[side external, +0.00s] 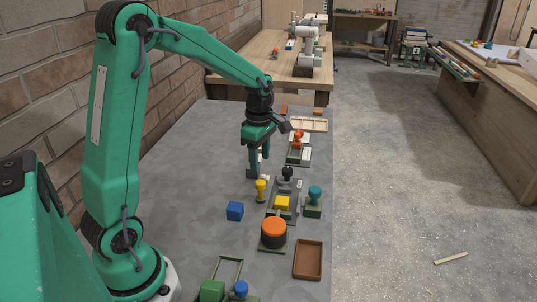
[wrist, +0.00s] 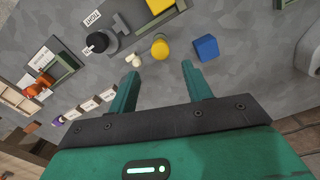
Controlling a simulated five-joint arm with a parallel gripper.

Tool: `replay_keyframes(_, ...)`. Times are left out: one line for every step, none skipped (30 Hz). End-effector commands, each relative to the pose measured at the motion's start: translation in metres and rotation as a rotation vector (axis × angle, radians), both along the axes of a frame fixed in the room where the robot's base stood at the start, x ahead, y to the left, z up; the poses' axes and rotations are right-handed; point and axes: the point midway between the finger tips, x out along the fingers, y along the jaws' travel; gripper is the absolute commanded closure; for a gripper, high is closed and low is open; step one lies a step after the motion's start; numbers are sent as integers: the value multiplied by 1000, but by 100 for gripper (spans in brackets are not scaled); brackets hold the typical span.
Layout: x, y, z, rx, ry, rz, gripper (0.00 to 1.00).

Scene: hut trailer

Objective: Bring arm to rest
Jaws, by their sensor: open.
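My green arm reaches out over the grey table. My gripper (side external: 258,170) points down above the table, behind the yellow peg-like piece (side external: 261,190) as the side view sees it. In the wrist view my gripper (wrist: 160,75) has its two green fingers well apart, with nothing held between them. The yellow piece (wrist: 160,48) and a small cream piece (wrist: 134,59) lie beyond the fingertips there. A blue cube (wrist: 206,47) sits to their right; it also shows in the side view (side external: 235,211). The exact height of the fingertips over the table is hard to tell.
A black knob (side external: 287,172), teal knob (side external: 315,192), yellow block (side external: 282,202) and orange dome (side external: 274,231) stand close by to the right and front. A brown tray (side external: 308,259) lies nearer the camera. A brick wall (side external: 40,75) runs along the left. Bare tabletop (side external: 190,180) lies left of the gripper.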

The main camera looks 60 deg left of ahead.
Motion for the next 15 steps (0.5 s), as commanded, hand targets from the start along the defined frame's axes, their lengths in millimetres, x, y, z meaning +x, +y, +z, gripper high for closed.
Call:
replay_keyframes(0,0,0,0,-1,-4,51)
replay_keyframes(-1,-1,1,1,-2,-9,51)
replay_keyframes(-1,-2,2,1,-5,-19,51)
replay_keyframes(-2,-3,3,2,-7,-28,51)
replay_keyframes(-3,-4,5,3,-10,-40,51)
replay_keyframes(-4,-5,8,5,-16,-63,51)
replay_keyframes(-5,-7,11,7,-21,-82,51)
replay_keyframes(-6,-9,13,10,-27,-106,51)
replay_keyframes(-8,-12,18,13,-35,-142,51)
replay_keyframes(-10,-14,21,15,-42,-172,51)
replay_keyframes(-12,-17,25,19,-50,-205,51)
replay_keyframes(-16,-20,31,25,-61,-255,51)
replay_keyframes(-18,-23,35,29,-69,-295,51)
replay_keyframes(-21,-27,39,34,-79,-336,51)
replay_keyframes(-26,-31,45,42,-91,-393,51)
